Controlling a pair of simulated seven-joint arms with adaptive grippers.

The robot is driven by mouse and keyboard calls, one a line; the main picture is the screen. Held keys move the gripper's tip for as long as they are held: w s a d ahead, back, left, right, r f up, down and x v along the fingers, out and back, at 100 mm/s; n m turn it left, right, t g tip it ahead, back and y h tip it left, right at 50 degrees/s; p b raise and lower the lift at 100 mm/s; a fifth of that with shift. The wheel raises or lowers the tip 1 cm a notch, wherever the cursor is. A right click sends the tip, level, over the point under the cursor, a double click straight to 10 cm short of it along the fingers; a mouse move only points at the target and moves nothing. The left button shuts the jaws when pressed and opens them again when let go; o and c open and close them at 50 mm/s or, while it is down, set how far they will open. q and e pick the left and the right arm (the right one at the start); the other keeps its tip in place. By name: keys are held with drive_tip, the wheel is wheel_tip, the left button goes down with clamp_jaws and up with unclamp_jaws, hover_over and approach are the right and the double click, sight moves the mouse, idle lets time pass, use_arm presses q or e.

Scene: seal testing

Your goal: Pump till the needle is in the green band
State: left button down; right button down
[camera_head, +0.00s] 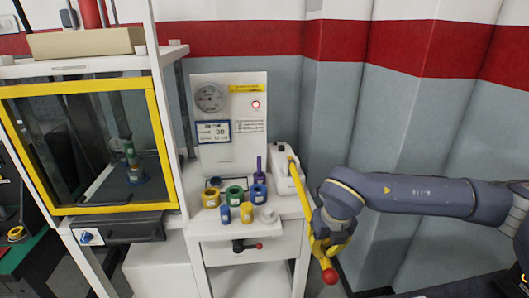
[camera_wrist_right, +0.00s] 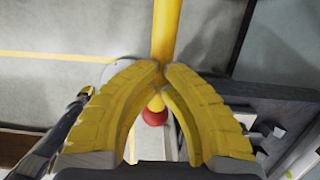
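The pump (camera_head: 286,180) is a white unit at the right end of the white bench, with a long yellow lever (camera_head: 298,187) sloping down toward the front right. The lever ends in a red knob (camera_head: 330,276). My right gripper (camera_head: 322,247) is closed around the lever just above the knob. In the right wrist view, its yellow fingers (camera_wrist_right: 161,84) pinch the yellow lever (camera_wrist_right: 166,35), with the red knob (camera_wrist_right: 155,116) between them. The round gauge (camera_head: 210,98) is on the white panel; its needle and green band are too small to read. My left gripper is not in view.
A blue-framed card (camera_head: 214,131) reading 30 and a red lamp (camera_head: 256,104) are on the panel. Several blue, green and yellow ring parts (camera_head: 234,195) stand on the bench. A yellow-framed glass cabinet (camera_head: 162,130) is at left.

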drive_tip(key=shift+f, duration=0.6)
drive_tip(key=shift+r, duration=0.1)
drive_tip(key=w+v, duration=0.2)
drive_tip(key=v, duration=1.1)
drive_tip(key=shift+w+a+r, duration=0.25)
drive_tip(key=shift+w+r, duration=0.1)
drive_tip(key=shift+w, duration=0.25)
drive_tip(key=shift+f, duration=0.1)
drive_tip(key=shift+s+f, duration=0.15)
drive_tip(key=shift+f, duration=3.2)
drive_tip(key=shift+s+f, duration=0.15)
drive_tip(key=shift+f, duration=3.15)
drive_tip(key=w+v, duration=0.2)
drive_tip(key=v, duration=1.1)
drive_tip(key=shift+w+a+r, duration=0.2)
drive_tip(key=shift+w+r, duration=0.2)
drive_tip(key=shift+w, duration=0.25)
